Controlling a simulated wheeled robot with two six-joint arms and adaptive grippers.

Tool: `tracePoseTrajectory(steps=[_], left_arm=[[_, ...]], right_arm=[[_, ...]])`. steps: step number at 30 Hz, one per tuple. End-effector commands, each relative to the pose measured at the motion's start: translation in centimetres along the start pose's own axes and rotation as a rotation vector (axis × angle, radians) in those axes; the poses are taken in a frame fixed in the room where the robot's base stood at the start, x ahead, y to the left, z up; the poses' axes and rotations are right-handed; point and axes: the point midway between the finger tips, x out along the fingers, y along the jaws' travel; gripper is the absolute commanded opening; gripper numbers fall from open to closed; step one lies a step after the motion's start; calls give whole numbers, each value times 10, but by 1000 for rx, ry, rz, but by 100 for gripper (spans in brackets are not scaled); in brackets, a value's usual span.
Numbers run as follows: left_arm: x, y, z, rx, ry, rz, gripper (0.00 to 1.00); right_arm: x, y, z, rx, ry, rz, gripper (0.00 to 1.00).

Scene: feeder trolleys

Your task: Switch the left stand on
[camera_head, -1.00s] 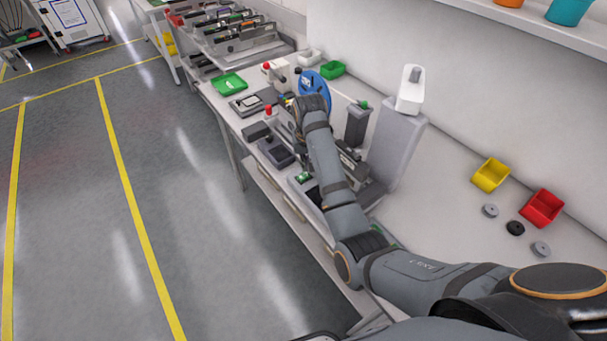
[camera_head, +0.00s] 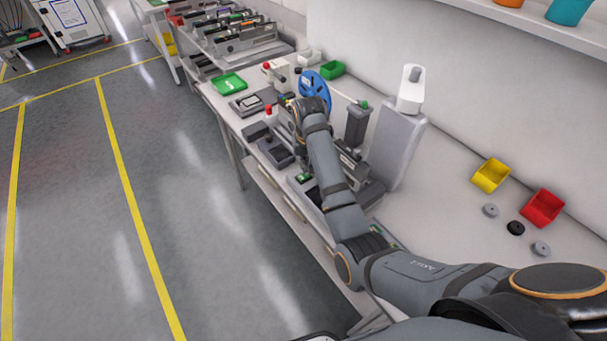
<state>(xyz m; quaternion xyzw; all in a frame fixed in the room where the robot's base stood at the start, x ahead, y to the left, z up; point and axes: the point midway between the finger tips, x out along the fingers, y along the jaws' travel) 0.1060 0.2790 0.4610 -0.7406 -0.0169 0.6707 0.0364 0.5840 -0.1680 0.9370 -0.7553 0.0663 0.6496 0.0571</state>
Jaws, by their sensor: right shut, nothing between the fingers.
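A dark grey stand (camera_head: 276,152) with a red button (camera_head: 268,110) on a small post is on the bench, left of my right wrist. Behind it is a dark unit with a light square (camera_head: 250,102). A cream device (camera_head: 279,72) with a red knob stands farther back. I cannot tell for sure which of these is the left stand. My right gripper (camera_head: 297,133) is shut and empty, beside the dark stand; my wrist hides most of it, and contact cannot be made out. My left gripper is not in view.
A blue reel (camera_head: 315,84) stands just behind my wrist. A tall grey column (camera_head: 396,148) stands to the right. Yellow (camera_head: 491,175) and red (camera_head: 542,208) bins sit at right by several small discs. Open floor (camera_head: 190,220) lies left of the bench (camera_head: 225,118).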

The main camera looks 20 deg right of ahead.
Motion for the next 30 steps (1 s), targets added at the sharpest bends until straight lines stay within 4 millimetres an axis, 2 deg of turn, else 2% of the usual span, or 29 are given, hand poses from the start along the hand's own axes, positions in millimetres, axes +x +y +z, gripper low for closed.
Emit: tracePoseTrajectory(steps=[24, 30], left_arm=[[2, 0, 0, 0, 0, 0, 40], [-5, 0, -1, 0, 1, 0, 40]], right_arm=[[13, 0, 2, 0, -1, 0, 0], [7, 0, 2, 0, -1, 0, 0]])
